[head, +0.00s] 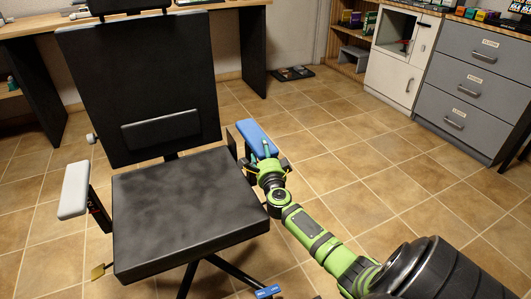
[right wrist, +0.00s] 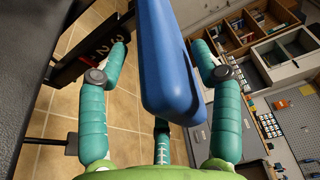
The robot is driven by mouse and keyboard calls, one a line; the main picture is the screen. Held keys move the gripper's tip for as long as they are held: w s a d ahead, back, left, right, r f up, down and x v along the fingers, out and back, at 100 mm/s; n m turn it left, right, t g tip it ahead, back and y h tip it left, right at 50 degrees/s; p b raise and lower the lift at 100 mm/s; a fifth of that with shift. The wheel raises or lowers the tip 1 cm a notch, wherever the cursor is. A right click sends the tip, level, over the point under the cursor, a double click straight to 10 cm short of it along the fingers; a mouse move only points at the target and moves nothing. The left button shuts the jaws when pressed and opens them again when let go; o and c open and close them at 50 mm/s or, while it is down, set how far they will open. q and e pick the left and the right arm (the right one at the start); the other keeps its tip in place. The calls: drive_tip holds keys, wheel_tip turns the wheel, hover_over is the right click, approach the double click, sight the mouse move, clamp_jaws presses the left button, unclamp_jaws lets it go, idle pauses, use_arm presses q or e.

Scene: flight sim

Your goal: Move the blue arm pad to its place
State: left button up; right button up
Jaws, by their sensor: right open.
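The blue arm pad (head: 257,138) is at the right side of the black office chair (head: 190,215), at about armrest height. My right gripper (head: 266,162) is at the pad's near end. In the right wrist view the blue pad (right wrist: 170,65) lies between the spread teal fingers of the right gripper (right wrist: 168,65), with gaps visible on both sides. A dark post with numbers (right wrist: 98,48) stands to the left of the pad there. I cannot tell whether the pad is seated on it. My left gripper is not in view.
A white arm pad (head: 74,189) is on the chair's left armrest. A wooden desk (head: 35,27) stands behind the chair. Grey drawers (head: 470,85) and a white cabinet (head: 392,70) stand at the back right. The tiled floor right of the chair is clear.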

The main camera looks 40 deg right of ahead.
drive_tip(key=v, duration=1.2)
drive_tip(key=shift+d+f, duration=0.1)
